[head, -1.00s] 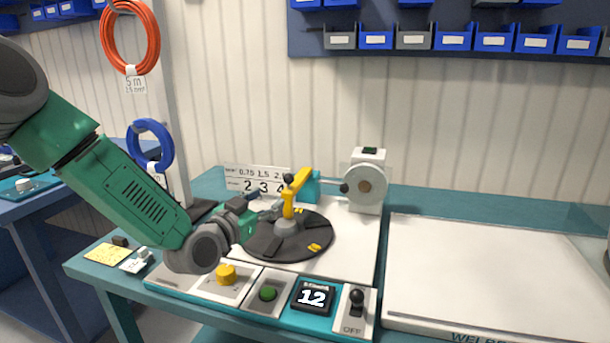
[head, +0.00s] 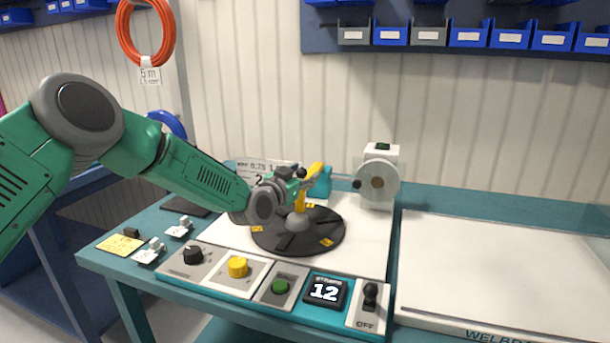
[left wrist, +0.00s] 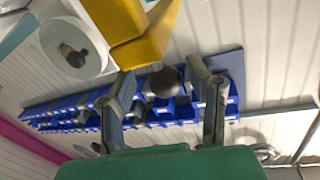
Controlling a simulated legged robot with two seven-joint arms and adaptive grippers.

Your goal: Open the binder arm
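The yellow binder arm (head: 316,172) stands on a grey hub over the black round turntable (head: 330,230). My left gripper (head: 318,182) is close beside it, coming from the left and partly covering it. In the left wrist view, the yellow arm (left wrist: 150,38) crosses the top. A dark round knob (left wrist: 163,82) appears between the fingertips of my left gripper (left wrist: 162,78). The fingers are spread, with gaps on both sides of the knob. I cannot tell how deep the knob sits between them. My right gripper is not in view.
A control strip with a black knob (head: 193,255), yellow knob (head: 238,267), green button (head: 280,287), display reading 12 (head: 325,291) and OFF switch (head: 370,297) runs along the front. A white wheel unit (head: 378,182) stands behind right. A bare white panel (head: 500,265) lies right.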

